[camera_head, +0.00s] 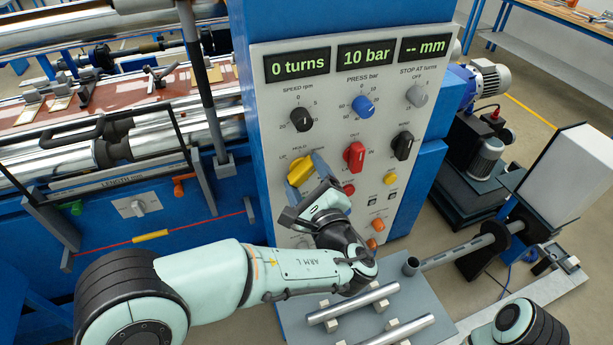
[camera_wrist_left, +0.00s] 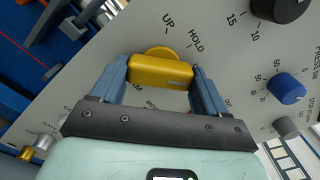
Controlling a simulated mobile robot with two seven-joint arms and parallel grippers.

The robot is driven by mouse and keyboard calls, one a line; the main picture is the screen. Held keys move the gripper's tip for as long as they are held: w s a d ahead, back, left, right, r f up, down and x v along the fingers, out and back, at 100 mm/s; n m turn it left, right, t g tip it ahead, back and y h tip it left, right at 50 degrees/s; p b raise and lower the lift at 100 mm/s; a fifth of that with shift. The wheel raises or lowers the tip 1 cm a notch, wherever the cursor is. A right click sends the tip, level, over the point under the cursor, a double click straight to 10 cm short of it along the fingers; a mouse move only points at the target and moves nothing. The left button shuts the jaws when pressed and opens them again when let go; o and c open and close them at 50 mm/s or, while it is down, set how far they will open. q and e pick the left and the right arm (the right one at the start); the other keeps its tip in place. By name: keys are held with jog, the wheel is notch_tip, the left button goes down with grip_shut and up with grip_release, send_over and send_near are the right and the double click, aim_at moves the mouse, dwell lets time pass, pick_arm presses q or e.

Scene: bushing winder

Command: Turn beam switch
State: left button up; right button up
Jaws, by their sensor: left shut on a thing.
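A yellow rotary switch (camera_head: 298,171) sits on the lower left of the grey control panel (camera_head: 268,118). My left gripper (camera_head: 306,178) reaches up to it from below, with its blue-grey fingers on either side of the handle. In the left wrist view the yellow switch (camera_wrist_left: 160,70) lies between the two fingers, and the gripper is shut on it. The printed words UP and HOLD show just beyond the handle there. The gripper body hides the lower labels around the switch. My right gripper is out of view.
Nearby on the panel are a black speed knob (camera_head: 301,120), a blue press knob (camera_head: 363,106), a red switch (camera_head: 354,156) and a black knob (camera_head: 402,145). Metal rods (camera_head: 354,304) lie on a grey shelf below. Rollers (camera_head: 90,150) are at the left.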

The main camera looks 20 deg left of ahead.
pick_arm(q)
jog(key=shift+a+r, duration=0.1)
jog(key=shift+r, duration=0.05)
jog(key=o, duration=1.1)
jog(key=shift+w, duration=0.1)
jog(key=shift+c, duration=0.2)
jog(key=shift+s+d, duration=0.3)
jog(key=shift+s, duration=0.05)
jog(key=b+v, duration=0.2)
jog(key=v, duration=1)
jog(key=shift+s, duration=0.2)
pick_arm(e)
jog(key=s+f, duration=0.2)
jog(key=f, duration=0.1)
pick_arm(q)
jog(key=shift+d, duration=0.1)
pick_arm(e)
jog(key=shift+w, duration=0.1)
